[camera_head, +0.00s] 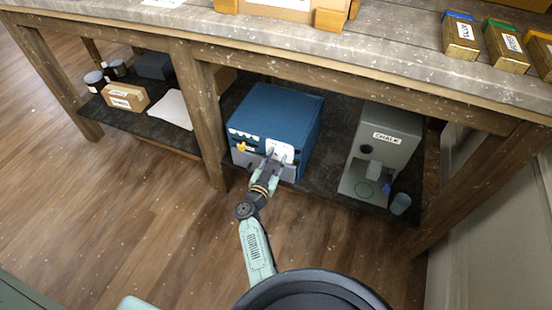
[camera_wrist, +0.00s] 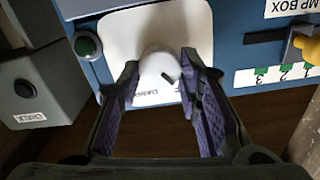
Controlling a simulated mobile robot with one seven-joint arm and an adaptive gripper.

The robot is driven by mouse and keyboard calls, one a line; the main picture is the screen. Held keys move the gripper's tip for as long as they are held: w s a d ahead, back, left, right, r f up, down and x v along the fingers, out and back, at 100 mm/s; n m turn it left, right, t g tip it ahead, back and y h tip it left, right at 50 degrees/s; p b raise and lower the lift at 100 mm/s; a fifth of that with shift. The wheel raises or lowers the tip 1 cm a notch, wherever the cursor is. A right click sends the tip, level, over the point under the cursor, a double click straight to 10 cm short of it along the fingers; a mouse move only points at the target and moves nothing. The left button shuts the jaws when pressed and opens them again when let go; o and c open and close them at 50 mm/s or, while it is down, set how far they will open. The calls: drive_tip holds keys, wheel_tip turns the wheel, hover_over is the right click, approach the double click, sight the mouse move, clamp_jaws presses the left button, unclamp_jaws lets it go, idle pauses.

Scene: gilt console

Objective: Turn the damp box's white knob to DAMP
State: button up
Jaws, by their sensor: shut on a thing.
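The damp box (camera_head: 275,110) is a blue box on the lower shelf. In the wrist view it shows upside down, with a white plate (camera_wrist: 118,38) on its front. The white knob (camera_wrist: 157,66) stands out from this plate and bears a short dark mark pointing to the lower right. Small lettering is on the plate below the knob, too small to read surely. My gripper (camera_wrist: 160,72) has a finger on each side of the knob and is shut on it. In the head view my gripper (camera_head: 268,166) reaches the box front and hides the knob.
A yellow lever (camera_wrist: 305,46) sits beside numbered green marks on the box front. A green button (camera_wrist: 87,46) is at the plate's other side. A grey chalk machine (camera_head: 385,142) stands right of the box; a cup (camera_head: 401,204) is near it. A table leg (camera_head: 200,110) stands to the left.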

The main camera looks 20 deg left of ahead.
drive_tip(key=shift+c, duration=1.3)
drive_tip(key=shift+m, duration=0.3)
drive_tip(key=m, duration=0.2)
drive_tip(key=shift+d+m+p, duration=0.1)
drive_tip(key=shift+m+p, duration=0.2)
drive_tip(key=m, duration=0.3)
drive_tip(key=shift+m, duration=0.3)
drive_tip(key=m, duration=0.3)
drive_tip(key=shift+f+m+b, duration=0.15)
drive_tip(key=shift+m+b, duration=0.15)
drive_tip(key=shift+b, duration=0.1)
drive_tip(key=shift+m+b, duration=0.45)
drive_tip(key=shift+m, duration=1.35)
